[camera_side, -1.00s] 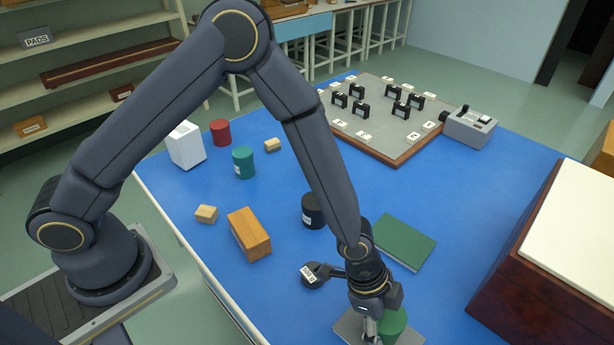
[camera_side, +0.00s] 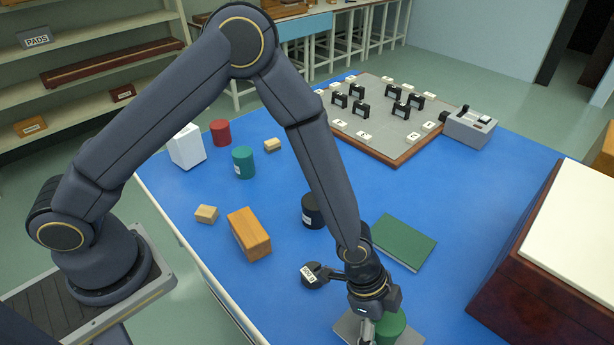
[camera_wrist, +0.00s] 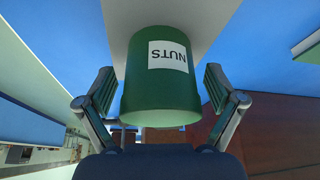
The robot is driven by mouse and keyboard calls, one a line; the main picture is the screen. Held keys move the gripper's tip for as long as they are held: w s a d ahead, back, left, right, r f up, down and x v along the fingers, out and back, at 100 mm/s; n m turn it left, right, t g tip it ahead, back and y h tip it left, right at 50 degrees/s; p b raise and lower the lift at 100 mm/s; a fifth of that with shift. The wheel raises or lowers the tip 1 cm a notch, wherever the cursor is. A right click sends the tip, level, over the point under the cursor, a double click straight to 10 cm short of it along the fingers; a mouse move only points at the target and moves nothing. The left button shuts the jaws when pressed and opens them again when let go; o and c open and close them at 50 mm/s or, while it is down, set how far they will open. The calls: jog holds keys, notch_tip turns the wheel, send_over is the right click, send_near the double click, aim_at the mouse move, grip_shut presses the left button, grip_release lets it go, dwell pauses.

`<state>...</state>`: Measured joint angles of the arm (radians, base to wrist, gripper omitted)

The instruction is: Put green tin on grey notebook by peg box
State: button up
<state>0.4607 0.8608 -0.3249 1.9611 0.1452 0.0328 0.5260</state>
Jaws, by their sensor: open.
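The green tin (camera_side: 391,326) stands on the grey notebook (camera_side: 347,326) at the bottom of the side view. In the wrist view the tin (camera_wrist: 160,95) carries a white label reading NUTS, upside down in the picture, and the pale grey notebook (camera_wrist: 117,30) shows behind it. My gripper (camera_wrist: 160,82) is open, with one finger on each side of the tin and visible gaps to both. In the side view my gripper (camera_side: 368,328) partly hides the tin and notebook. No label marks a peg box in view.
A large dark red box (camera_side: 520,260) with a cream top stands to the right. A green book (camera_side: 404,242), a black tin (camera_side: 313,211) and a black labelled object (camera_side: 312,276) lie near my wrist. A wooden block (camera_side: 249,235) and teal tin (camera_side: 243,162) stand farther left.

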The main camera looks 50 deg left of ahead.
jog(key=v, duration=1.2)
jog(key=w+a+r+n+t+y, duration=0.25)
jog(key=a+r+n, duration=0.25)
jog(key=a+r, duration=0.7)
jog(key=s+a+r+n+t+y, duration=0.1)
jog(key=s+a+r+n, duration=0.3)
jog(key=a, duration=0.4)
jog(key=s+a+r+n+t+y, duration=0.1)
jog(key=s+a+r+n, duration=0.3)
jog(key=s+a+n, duration=0.2)
jog(key=s+a, duration=0.2)
jog(key=a, duration=0.1)
